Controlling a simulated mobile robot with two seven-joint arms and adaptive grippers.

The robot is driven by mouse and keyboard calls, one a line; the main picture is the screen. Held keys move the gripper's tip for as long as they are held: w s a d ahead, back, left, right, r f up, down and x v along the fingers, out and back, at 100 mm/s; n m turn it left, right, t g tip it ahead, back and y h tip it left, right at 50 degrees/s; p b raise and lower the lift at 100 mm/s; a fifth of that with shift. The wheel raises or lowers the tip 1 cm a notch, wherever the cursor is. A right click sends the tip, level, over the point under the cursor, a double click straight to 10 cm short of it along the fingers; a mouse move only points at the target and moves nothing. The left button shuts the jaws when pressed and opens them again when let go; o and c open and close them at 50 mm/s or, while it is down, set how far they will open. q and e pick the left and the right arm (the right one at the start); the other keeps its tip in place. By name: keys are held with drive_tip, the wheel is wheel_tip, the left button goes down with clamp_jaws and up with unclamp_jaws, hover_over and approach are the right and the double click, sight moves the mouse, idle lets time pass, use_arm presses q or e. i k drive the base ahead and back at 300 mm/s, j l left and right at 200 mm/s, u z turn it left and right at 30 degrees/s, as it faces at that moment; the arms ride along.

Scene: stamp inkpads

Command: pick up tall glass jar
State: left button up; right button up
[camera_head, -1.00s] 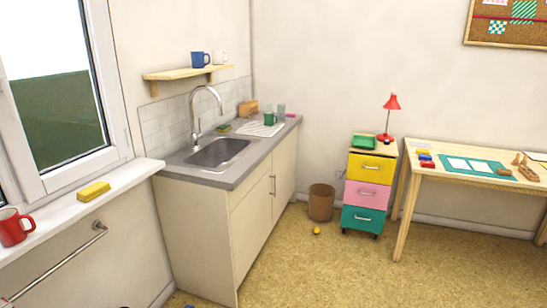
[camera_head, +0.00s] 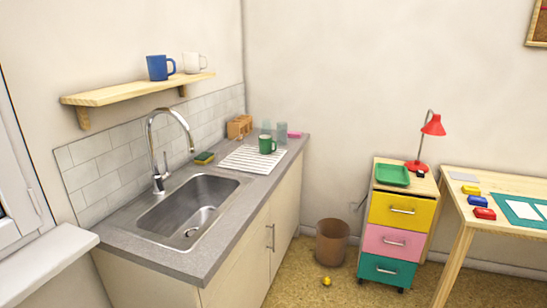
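Two clear, greenish glass vessels stand at the back of the counter, behind the green mug (camera_head: 266,145). One glass (camera_head: 282,132) is right of the mug, and another glass (camera_head: 266,127) is partly hidden behind it. From here I cannot tell which of them is the tall glass jar. Neither of my grippers shows in the head view.
The grey counter (camera_head: 225,240) holds a sink (camera_head: 190,208), tall faucet (camera_head: 157,150), sponge (camera_head: 204,158), white drainer (camera_head: 240,159) and wooden block (camera_head: 239,126). A shelf (camera_head: 120,92) hangs above. A bin (camera_head: 331,242), small yellow object (camera_head: 326,281) and drawer cart (camera_head: 397,240) stand right.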

sight(281, 126)
drive_tip(key=i+j+z, duration=0.1)
drive_tip(key=i, duration=0.45)
drive_tip(key=i+j, duration=0.3)
drive_tip(key=i, duration=0.25)
drive_tip(key=l+z, duration=0.05)
